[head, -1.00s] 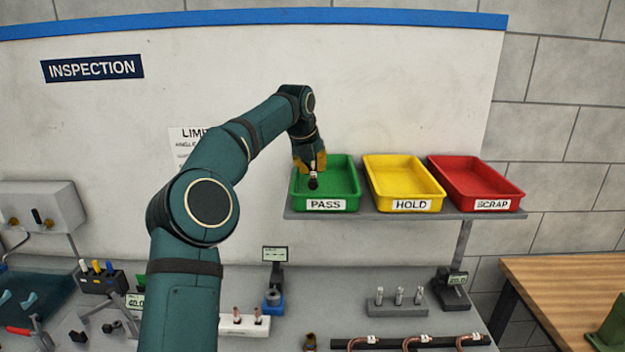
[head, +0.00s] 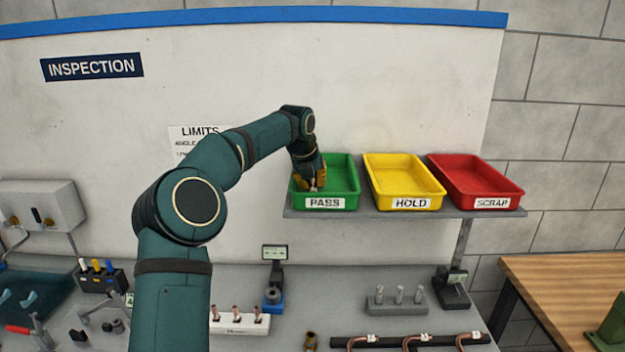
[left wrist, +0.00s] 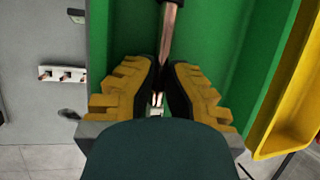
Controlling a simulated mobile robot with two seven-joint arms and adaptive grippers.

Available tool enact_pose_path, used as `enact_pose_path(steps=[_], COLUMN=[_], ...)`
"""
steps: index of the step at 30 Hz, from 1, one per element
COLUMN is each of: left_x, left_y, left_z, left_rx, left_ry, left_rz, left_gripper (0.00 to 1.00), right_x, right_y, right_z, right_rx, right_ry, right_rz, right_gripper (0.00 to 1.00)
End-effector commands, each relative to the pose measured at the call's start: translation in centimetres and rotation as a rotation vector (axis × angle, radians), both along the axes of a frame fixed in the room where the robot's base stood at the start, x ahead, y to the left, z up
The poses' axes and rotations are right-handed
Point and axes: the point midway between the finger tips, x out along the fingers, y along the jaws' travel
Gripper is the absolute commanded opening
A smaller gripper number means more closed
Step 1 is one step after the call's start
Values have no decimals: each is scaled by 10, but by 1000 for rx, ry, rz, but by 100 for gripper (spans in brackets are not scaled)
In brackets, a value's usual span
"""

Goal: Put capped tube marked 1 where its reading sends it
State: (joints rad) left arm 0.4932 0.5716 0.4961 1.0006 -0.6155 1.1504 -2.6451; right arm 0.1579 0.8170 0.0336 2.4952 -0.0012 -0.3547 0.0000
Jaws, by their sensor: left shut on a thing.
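My left gripper (head: 308,176) is low at the left part of the green PASS tray (head: 342,182), seen in the head view. Its yellow-padded fingers, also in the left wrist view (left wrist: 162,75), are shut on a copper tube (left wrist: 168,38). The tube has a dark cap at its far end and lies over the green tray interior (left wrist: 215,35). Its mark cannot be read. I cannot tell whether it touches the tray floor. My right gripper is not in view.
The yellow HOLD tray (head: 410,205) and red SCRAP tray (head: 490,203) stand right of PASS on a grey shelf (head: 375,214). Below are a white rack (head: 245,326) with copper tubes, a gauge stand (head: 273,280) and a grey block (head: 397,309) with metal pins.

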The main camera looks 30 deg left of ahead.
Motion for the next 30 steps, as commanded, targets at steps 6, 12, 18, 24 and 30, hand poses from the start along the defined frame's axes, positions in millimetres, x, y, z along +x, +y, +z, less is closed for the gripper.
enact_pose_path(steps=[6, 12, 18, 24, 30], left_x=[0, 0, 0, -7, -26], left_y=[1, 1, 1, 0, -2], left_z=[-2, -2, 2, 27, 66], left_rx=[0, 1, 0, 2, 2], left_ry=[1, 0, -1, -4, -4], left_rz=[1, 1, 1, 2, 2], left_gripper=[29, 34, 34, 34, 34], right_x=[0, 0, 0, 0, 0], right_y=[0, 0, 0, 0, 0], right_z=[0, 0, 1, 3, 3], right_rx=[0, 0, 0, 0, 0], right_ry=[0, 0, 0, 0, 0], right_rz=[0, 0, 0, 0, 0], right_gripper=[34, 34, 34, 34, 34])
